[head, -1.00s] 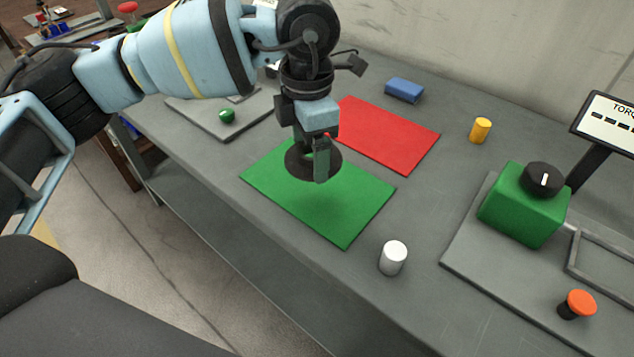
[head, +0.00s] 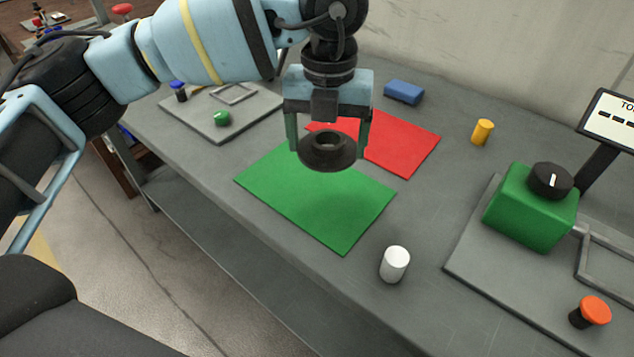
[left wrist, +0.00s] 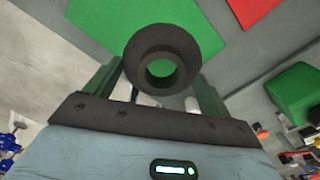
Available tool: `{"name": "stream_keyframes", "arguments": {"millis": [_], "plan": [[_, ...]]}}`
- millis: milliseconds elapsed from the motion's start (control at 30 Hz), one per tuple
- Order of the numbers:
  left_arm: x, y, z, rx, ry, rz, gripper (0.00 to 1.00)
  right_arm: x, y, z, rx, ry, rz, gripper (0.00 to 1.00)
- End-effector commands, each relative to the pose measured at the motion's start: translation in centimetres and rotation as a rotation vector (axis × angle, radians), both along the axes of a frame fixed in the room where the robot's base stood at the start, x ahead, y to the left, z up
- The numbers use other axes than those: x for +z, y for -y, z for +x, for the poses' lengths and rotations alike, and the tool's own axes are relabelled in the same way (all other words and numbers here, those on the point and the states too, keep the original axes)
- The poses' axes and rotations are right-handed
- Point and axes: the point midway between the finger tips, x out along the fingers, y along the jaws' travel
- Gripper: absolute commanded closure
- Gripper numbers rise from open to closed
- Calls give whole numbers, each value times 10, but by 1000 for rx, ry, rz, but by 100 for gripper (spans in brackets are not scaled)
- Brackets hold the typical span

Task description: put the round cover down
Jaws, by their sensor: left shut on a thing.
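The round cover (head: 327,158) is a dark ring with a hole in its middle. My left gripper (head: 328,147) is shut on it, one finger at each side, and points down. The cover hangs above the green mat (head: 300,205), with a soft shadow on the mat below it. In the left wrist view the cover (left wrist: 140,50) sits between the two fingers, and green shows through its hole. The red mat (head: 405,145) lies behind and to the right of the green mat. My right gripper is in neither view.
A white cylinder (head: 395,264) stands near the green mat's right corner. A blue block (head: 404,92) and a yellow cylinder (head: 482,132) stand at the back. A green box with a black knob (head: 528,220) is at right; a grey plate (head: 205,125) with a green knob at left.

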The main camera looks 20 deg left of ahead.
Motion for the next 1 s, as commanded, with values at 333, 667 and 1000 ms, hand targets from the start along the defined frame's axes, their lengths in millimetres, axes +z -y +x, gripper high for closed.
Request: {"name": "stream_keyframes", "arguments": {"millis": [333, 667, 1000], "plan": [[-45, 0, -1, -1, -1, 1, 49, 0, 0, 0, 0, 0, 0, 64], [-64, -1, 0, -1, -1, 1, 49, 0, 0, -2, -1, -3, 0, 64], [-95, 0, 0, -1, 1, -1, 49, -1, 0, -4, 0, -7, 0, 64]]}}
